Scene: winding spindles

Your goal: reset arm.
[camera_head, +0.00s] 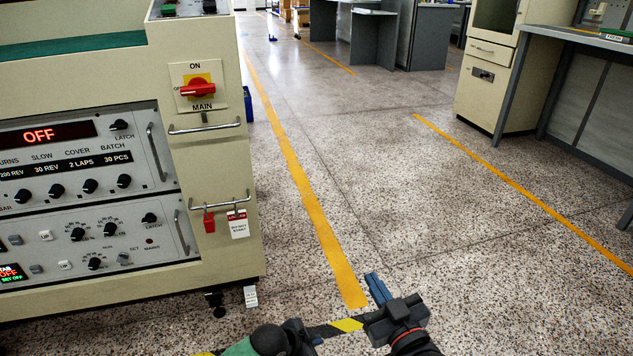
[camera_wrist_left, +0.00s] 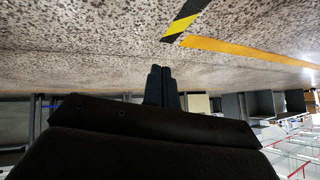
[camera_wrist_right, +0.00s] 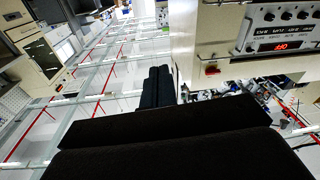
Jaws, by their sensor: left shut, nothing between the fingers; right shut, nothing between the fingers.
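My left gripper (camera_head: 316,340) is at the bottom edge of the head view, over the floor, and is partly cut off. Its two dark fingers (camera_wrist_left: 161,70) are together and empty in the left wrist view. My right gripper (camera_head: 377,289) is just right of it, with blue-grey fingers pointing up in the picture. Its fingers also show closed and empty in the right wrist view (camera_wrist_right: 158,72). Both grippers are apart from the machine and touch nothing that I can see.
A cream machine (camera_head: 225,150) with a display reading OFF (camera_head: 39,135) and a red main switch (camera_head: 198,89) stands at left. Yellow lines (camera_head: 300,170) mark the speckled floor (camera_head: 390,190), which is clear ahead. A cabinet (camera_head: 487,80) and grey bench (camera_head: 545,85) stand at right.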

